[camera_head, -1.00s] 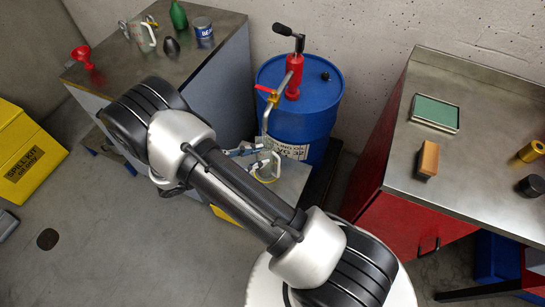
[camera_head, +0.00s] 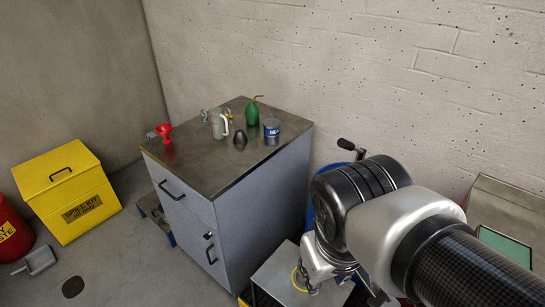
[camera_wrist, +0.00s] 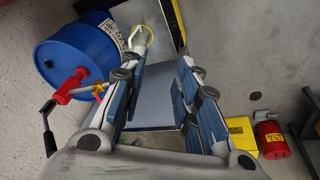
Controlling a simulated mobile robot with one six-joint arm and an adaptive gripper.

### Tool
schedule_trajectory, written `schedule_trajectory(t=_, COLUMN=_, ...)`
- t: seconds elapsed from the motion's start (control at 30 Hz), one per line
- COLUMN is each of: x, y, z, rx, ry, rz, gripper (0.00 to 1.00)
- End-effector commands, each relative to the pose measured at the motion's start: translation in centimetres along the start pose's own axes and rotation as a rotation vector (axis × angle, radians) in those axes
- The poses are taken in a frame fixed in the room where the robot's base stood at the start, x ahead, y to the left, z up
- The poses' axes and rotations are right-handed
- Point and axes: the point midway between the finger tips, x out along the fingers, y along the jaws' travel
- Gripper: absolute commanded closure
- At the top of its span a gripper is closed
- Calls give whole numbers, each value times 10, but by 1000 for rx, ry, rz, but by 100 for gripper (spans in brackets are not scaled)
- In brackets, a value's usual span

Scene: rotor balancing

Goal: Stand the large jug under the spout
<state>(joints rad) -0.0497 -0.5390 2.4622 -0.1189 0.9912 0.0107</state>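A pale jug with a yellow ring (camera_wrist: 138,36) stands on a low metal stand (camera_wrist: 164,12) beside the blue drum in the wrist view. In the head view its yellow ring shows low down, partly hidden by my gripper. The drum's red pump (camera_wrist: 70,85) has a spout with a yellow valve; my finger hides the spout's end. My gripper (camera_wrist: 160,80) is open, its fingers wide apart with nothing between them, and the jug is beyond the left finger's tip. A second clear jug (camera_head: 219,124) stands on the grey cabinet.
The grey cabinet (camera_head: 252,180) also bears a red funnel (camera_head: 164,132), a green bottle (camera_head: 252,114), a dark egg-shaped object (camera_head: 240,140) and a blue can (camera_head: 271,131). A yellow spill kit box (camera_head: 75,195) stands at left. Floor before the cabinet is mostly clear.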

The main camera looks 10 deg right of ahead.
Motion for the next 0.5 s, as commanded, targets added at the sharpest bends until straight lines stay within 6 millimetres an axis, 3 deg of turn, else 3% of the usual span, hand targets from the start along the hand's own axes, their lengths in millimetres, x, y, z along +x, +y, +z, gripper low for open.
schedule_trajectory(t=0.2, x=-17, y=-11, z=11, rx=101, ry=157, rz=-68, gripper=71)
schedule_trajectory(t=0.5, x=-20, y=-12, z=12, rx=113, ry=178, rz=-78, gripper=71)
